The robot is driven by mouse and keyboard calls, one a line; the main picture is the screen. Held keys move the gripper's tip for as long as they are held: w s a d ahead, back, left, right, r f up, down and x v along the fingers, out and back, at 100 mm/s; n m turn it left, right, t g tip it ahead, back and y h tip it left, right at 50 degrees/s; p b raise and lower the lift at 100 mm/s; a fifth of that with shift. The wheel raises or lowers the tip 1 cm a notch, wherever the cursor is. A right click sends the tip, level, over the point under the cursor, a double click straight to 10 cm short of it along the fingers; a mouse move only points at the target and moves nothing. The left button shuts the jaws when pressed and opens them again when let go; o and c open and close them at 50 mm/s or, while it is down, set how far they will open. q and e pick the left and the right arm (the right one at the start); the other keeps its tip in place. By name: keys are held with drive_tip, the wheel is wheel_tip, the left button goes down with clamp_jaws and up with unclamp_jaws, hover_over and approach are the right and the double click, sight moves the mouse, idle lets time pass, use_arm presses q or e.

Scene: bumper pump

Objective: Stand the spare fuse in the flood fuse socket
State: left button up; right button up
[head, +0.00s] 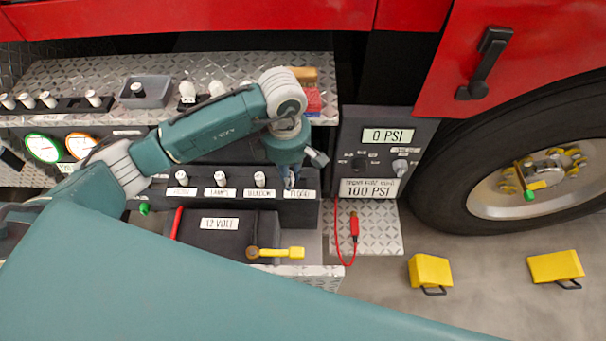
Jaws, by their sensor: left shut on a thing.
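The fuse block (240,206) runs along the bumper's front. White fuses stand upright at its first three labelled places, one of them at the lamps label (220,179). The flood label (299,194) marks the right-end place. My left gripper (292,181) points down right at that place and is shut. The fuse it holds is mostly hidden by the fingers, and so is the flood socket. I cannot tell whether the fuse is seated. My right gripper is not in view.
A grey tray (157,98) with a dark-topped piece stands on the tread-plate bumper. A 12 volt box (213,241), a yellow-handled tool (283,252) and a red cable (337,235) lie in front. A pressure panel (385,140) stands close right of the gripper.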

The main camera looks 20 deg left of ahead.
use_arm(q)
drive_tip(key=w+f+n, duration=0.1)
drive_tip(key=n, duration=0.1)
drive_tip(key=w+f+n+b, duration=0.1)
drive_tip(key=n, duration=0.2)
drive_tip(key=w+d+f+n+b, duration=0.1)
drive_tip(key=w+n, duration=0.1)
drive_tip(key=shift+n, duration=0.4)
drive_tip(key=shift+w+d+f+n, duration=0.2)
drive_tip(key=shift+w+n, duration=0.15)
drive_tip(key=shift+n, duration=0.55)
drive_tip(key=shift+f+b, duration=1.35)
drive_tip(key=shift+f, duration=0.3)
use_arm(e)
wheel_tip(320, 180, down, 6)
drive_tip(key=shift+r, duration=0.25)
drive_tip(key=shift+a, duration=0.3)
use_arm(q)
drive_tip(key=shift+f, duration=0.15)
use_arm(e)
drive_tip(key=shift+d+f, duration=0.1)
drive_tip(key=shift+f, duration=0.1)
